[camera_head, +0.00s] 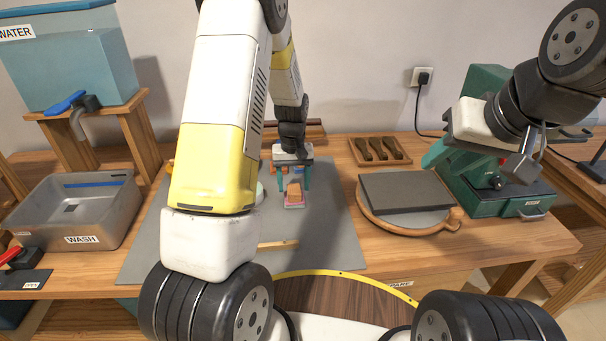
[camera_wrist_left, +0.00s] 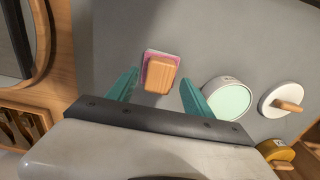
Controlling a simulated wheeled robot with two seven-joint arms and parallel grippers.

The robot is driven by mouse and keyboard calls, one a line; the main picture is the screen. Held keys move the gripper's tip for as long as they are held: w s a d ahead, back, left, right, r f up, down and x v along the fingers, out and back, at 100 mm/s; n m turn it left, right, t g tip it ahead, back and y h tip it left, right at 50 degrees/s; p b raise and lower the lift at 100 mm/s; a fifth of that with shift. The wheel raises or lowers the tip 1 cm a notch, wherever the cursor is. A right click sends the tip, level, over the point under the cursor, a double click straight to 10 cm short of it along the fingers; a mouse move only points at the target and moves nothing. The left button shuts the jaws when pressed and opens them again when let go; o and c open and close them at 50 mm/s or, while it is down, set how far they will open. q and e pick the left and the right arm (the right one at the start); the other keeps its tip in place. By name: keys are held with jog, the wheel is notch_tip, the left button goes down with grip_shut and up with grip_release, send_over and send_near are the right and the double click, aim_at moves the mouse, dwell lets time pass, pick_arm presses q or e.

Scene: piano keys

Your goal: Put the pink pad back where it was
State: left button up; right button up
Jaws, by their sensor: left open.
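The pink pad (camera_head: 294,204) lies on the grey mat (camera_head: 335,235), with a wooden block or grip (camera_head: 294,190) on top of it. In the left wrist view the pink pad (camera_wrist_left: 148,55) shows as a pink edge around the wooden block (camera_wrist_left: 161,76). My left gripper (camera_head: 294,178) is over the mat, just behind the pad. Its two teal fingers are open, one on each side of the wooden block, with gaps on both sides (camera_wrist_left: 160,88). My right gripper (camera_head: 522,165) is raised at the right, away from the pad; its jaw state is unclear.
A mint-topped round tin (camera_wrist_left: 229,98) and a white disc with a wooden peg (camera_wrist_left: 277,103) lie beside the pad. A dark slab (camera_head: 408,190) rests on a round board at the right. A wooden tray (camera_head: 379,150) stands behind; a wash basin (camera_head: 75,210) is at the left.

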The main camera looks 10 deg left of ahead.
aim_at(294, 189)
pick_arm(q)
jog(key=s+r+m+t+h, duration=0.1)
jog(key=s+r, duration=0.3)
jog(key=r, duration=0.4)
jog(key=s+d+r+t, duration=0.1)
jog(key=s+r, duration=0.2)
jog(key=r, duration=0.5)
jog(key=s+r+m+t+h, duration=0.1)
jog(key=s+r, duration=0.3)
jog(key=r, duration=0.4)
jog(key=s+d+r+m+t, duration=0.1)
jog(key=s+r+t, duration=0.2)
jog(key=s, duration=1)
jog(key=shift+r+m, duration=0.4)
jog(key=shift+r, duration=0.5)
jog(key=shift+s, duration=0.1)
